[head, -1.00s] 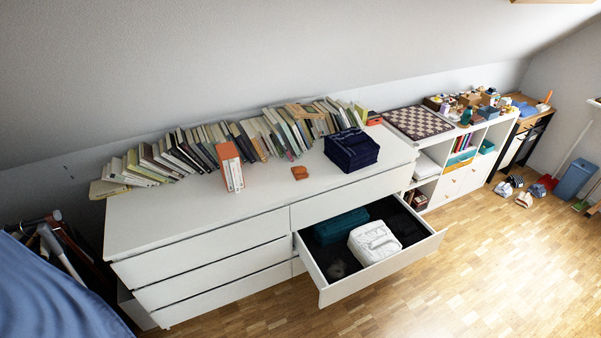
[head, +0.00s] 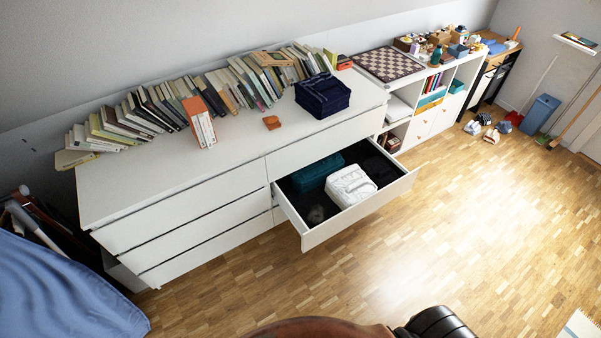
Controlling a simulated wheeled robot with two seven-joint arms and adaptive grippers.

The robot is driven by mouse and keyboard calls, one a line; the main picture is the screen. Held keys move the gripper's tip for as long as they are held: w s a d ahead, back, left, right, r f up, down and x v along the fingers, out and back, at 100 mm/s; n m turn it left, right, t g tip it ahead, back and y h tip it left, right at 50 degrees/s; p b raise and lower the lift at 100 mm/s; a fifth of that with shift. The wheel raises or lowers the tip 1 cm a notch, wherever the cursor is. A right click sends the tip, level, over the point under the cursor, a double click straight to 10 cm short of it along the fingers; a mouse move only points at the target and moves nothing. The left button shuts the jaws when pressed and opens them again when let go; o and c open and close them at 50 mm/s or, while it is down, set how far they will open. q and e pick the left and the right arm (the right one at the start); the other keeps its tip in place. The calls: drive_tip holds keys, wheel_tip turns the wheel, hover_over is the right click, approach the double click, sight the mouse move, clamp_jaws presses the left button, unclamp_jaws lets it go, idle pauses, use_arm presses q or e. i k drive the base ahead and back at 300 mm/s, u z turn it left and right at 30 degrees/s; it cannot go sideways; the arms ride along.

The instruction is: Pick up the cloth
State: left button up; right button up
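A folded dark blue cloth (head: 322,94) lies on top of the white dresser (head: 160,191), near its right end. I cannot tell which cloth the task means. Neither of my grippers shows in the head view.
A low shelf (head: 428,115) stands to the right. Wooden floor (head: 470,230) is open in front. A brown rounded object (head: 320,328) is at the bottom edge.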

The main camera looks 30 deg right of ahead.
sight(272, 122)
drive_tip(key=z, duration=1.95)
drive_tip(key=i, duration=1.3)
drive_tip(key=u, duration=2.45)
